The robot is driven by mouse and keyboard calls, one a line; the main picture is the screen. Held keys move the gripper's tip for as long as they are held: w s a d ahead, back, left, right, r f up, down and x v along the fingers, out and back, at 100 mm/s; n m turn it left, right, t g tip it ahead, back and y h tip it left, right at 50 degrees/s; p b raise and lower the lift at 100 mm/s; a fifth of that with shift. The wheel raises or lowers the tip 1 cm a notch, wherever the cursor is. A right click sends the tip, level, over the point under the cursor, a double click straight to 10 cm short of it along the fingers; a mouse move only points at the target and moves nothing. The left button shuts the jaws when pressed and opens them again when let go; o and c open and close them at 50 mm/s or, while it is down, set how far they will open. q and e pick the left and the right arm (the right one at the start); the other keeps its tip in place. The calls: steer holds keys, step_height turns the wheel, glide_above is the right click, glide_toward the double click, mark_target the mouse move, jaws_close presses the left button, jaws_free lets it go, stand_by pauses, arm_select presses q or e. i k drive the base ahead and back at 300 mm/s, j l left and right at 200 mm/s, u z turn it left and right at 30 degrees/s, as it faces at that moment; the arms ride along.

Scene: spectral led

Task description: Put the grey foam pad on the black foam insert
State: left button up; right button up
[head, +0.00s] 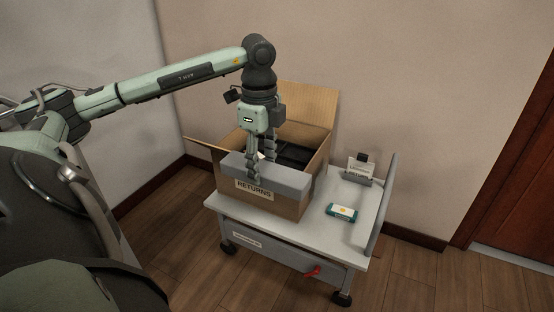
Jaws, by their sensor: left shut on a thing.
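My left gripper (260,172) reaches in from above and is shut on the grey foam pad (285,182), a long flat grey block. The pad is in front of the near side of an open cardboard box (290,206) marked RETURNS, at about the height of its rim. I cannot tell whether the pad touches the box. The black foam insert (297,152) lies inside the box, partly hidden by the gripper and the box wall. My right gripper is not in view.
The box stands on a light grey cart (335,246) with a drawer, wheels and a raised handle (384,205) at right. A teal and white packet (342,212) and a small label stand (358,170) are right of the box. The box flaps stand open.

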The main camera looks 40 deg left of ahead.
mark_target(277, 156)
steer(key=i+j, duration=0.35)
steer(key=j, duration=0.15)
steer(key=i+j, duration=0.4)
steer(key=j, duration=0.15)
